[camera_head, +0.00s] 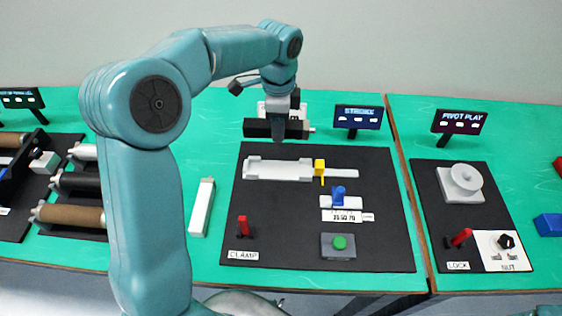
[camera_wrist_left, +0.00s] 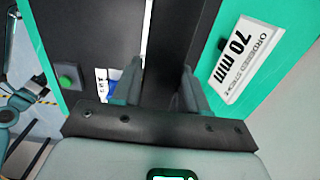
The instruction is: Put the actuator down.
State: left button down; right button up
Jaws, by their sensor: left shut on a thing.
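The actuator (camera_head: 257,128) is a black block with a thin light rod pointing right. My left gripper (camera_head: 279,136) is shut on it from above, near its middle. In the head view it appears just behind the back edge of the black board (camera_head: 290,225) labelled CLAMP; its height above the table is hard to tell. In the left wrist view, the black actuator (camera_wrist_left: 168,45) lies between the two fingertips (camera_wrist_left: 160,80). A white cradle (camera_head: 275,169) on the board looks empty. My right gripper is not in view.
The board holds a yellow block (camera_head: 319,166), a blue slider (camera_head: 338,194), a red lever (camera_head: 243,226) and a green button (camera_head: 339,242). A white bar (camera_head: 202,208) lies left of it. A STROKE sign (camera_head: 358,117) stands behind. A white 70 mm card (camera_wrist_left: 245,60) is close by.

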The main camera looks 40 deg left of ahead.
aim_at(279, 170)
pick_arm(q)
jog(key=f, duration=1.3)
jog(key=shift+s+d+f, duration=0.1)
jog(key=shift+s+f, duration=0.1)
jog(key=shift+f, duration=0.1)
jog(key=shift+w+f, duration=0.15)
jog(key=shift+f, duration=0.1)
jog(key=shift+f, duration=0.1)
jog(key=c, duration=0.6)
grip_release()
notch_tip(279, 170, up, 12)
jog(key=shift+r, duration=0.25)
